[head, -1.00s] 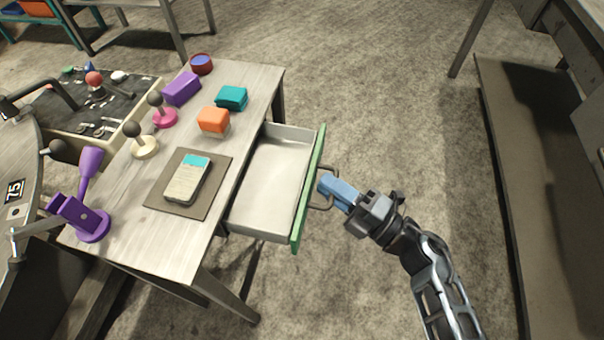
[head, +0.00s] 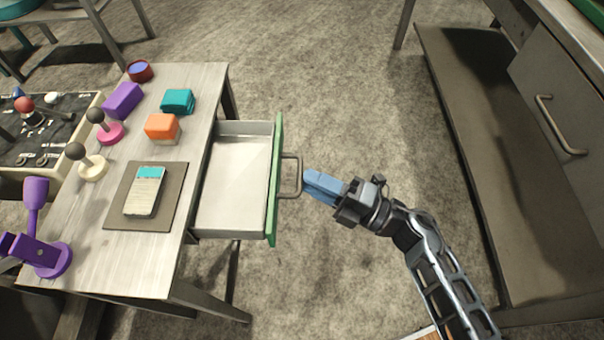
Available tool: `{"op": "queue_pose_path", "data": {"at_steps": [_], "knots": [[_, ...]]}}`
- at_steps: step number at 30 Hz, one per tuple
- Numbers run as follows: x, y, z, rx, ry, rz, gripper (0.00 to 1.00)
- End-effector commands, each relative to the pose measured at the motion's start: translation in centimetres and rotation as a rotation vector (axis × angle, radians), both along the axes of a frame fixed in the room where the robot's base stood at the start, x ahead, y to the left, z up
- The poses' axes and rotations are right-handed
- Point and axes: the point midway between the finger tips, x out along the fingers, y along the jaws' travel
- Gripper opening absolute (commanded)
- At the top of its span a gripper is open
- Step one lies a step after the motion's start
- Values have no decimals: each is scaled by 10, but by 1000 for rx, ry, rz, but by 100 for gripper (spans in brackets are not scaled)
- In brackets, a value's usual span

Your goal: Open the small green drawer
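The small green drawer (head: 274,190) stands pulled out from the right side of the wooden table, its pale inside empty. Its grey loop handle (head: 299,178) sticks out to the right of the green front. My gripper (head: 307,187), with blue fingers, is just right of the handle, pointing left at it. A narrow gap seems to show between fingertips and handle. The fingers look close together, and I cannot tell whether they are apart or shut.
The table (head: 90,255) holds a phone on a brown mat (head: 116,212), an orange block (head: 162,127), a teal block (head: 178,100) and a purple block (head: 123,100). A grey cabinet with a handle (head: 562,125) stands at right. Floor between is clear.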

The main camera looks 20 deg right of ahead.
Motion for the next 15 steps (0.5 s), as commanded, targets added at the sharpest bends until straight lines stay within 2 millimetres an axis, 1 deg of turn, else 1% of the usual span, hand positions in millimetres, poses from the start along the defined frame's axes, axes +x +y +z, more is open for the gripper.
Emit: {"op": "queue_pose_path", "data": {"at_steps": [1, 6, 9, 15], "knots": [[-6, -7, -2, -1, 2, -3, 23], [-21, -23, -6, 0, 2, -2, 23], [-26, -28, -7, 1, 1, -1, 23], [-28, -30, -7, 0, 0, -1, 23]]}}
